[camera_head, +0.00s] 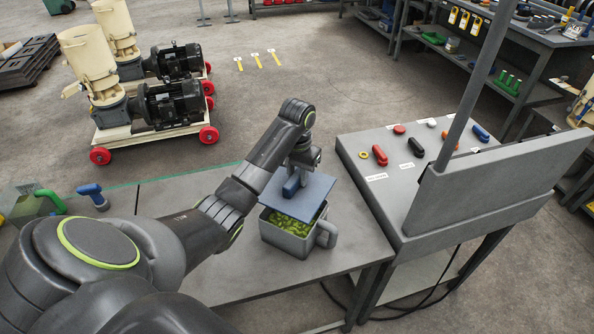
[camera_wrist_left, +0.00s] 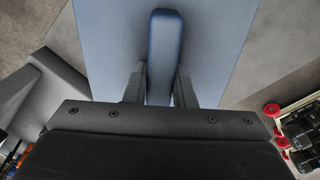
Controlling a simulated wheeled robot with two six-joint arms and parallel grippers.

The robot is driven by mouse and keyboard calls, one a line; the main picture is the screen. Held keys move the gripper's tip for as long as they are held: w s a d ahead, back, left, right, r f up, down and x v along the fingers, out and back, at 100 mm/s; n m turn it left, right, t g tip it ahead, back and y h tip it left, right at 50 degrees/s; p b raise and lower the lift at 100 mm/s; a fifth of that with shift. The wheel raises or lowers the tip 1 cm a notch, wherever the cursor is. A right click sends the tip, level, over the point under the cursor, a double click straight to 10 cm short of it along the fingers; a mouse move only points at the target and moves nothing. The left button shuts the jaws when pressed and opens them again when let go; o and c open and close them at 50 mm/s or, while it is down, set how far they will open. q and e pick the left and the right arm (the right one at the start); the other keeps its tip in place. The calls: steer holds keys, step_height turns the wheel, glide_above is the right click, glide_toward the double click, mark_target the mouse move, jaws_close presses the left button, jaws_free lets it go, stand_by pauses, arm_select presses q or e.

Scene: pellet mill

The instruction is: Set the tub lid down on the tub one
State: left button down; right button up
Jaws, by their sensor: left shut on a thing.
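The tub lid (camera_head: 307,198) is a flat blue plate with a raised blue grip on top. My left gripper (camera_head: 297,178) is shut on that grip, and the lid hangs from it. In the left wrist view the lid (camera_wrist_left: 216,52) fills the upper middle, with its grip between my fingers (camera_wrist_left: 160,88). The grey tub (camera_head: 284,241) stands on the table below, holding green pellets. The lid is over the tub's back part, and pellets show at the front. A gap between lid and rim is hard to judge. My right gripper is not in view.
The grey table (camera_head: 257,286) carries the tub near its right end. A grey control desk (camera_head: 385,205) with red, black and blue handles stands close on the right. A blue-handled tool (camera_head: 92,195) and a green-handled item (camera_head: 50,200) lie at the left.

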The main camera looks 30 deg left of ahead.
arm_select(q)
step_height(320, 180, down, 3)
steer(key=shift+a+r+b, duration=0.1)
steer(key=shift+a+b, duration=0.05)
steer(key=shift+b, duration=0.15)
steer(key=shift+f, duration=0.95)
steer(key=shift+f, duration=0.2)
steer(key=shift+f, duration=0.3)
steer(key=shift+f, duration=0.2)
